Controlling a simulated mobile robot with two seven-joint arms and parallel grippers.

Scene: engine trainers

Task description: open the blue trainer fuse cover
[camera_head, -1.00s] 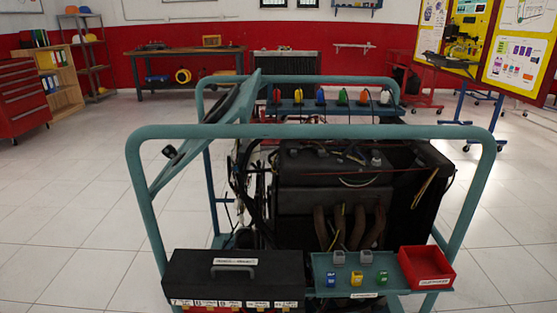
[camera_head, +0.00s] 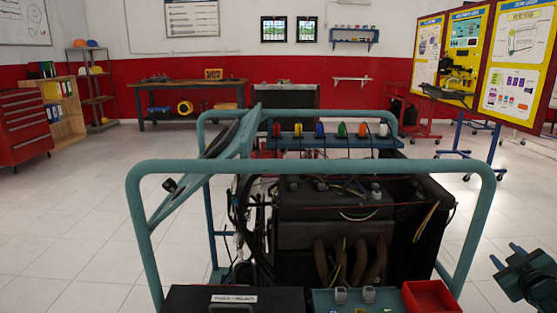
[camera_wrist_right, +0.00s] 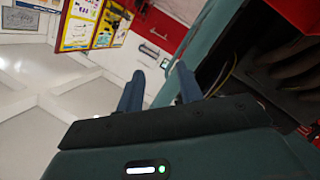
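The blue trainer is the teal tubular frame (camera_head: 310,165) carrying an engine, in the middle of the head view. The fuse cover (camera_head: 180,300) is a black box lid at its front left, with a handle and a white label. It looks shut, and its lower part is cut off by the picture's bottom edge. My right gripper (camera_head: 506,254) is at the lower right, beside the frame and well apart from the cover. Its two fingers are spread and empty; they also show in the right wrist view (camera_wrist_right: 158,88). My left gripper is not in view.
A red tray (camera_head: 430,298) and a teal shelf with small fuses and relays (camera_head: 340,296) sit right of the cover. The frame's front bar (camera_head: 310,164) stands above it. Yellow display boards (camera_head: 510,60) stand at the right. Floor around the trainer is clear.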

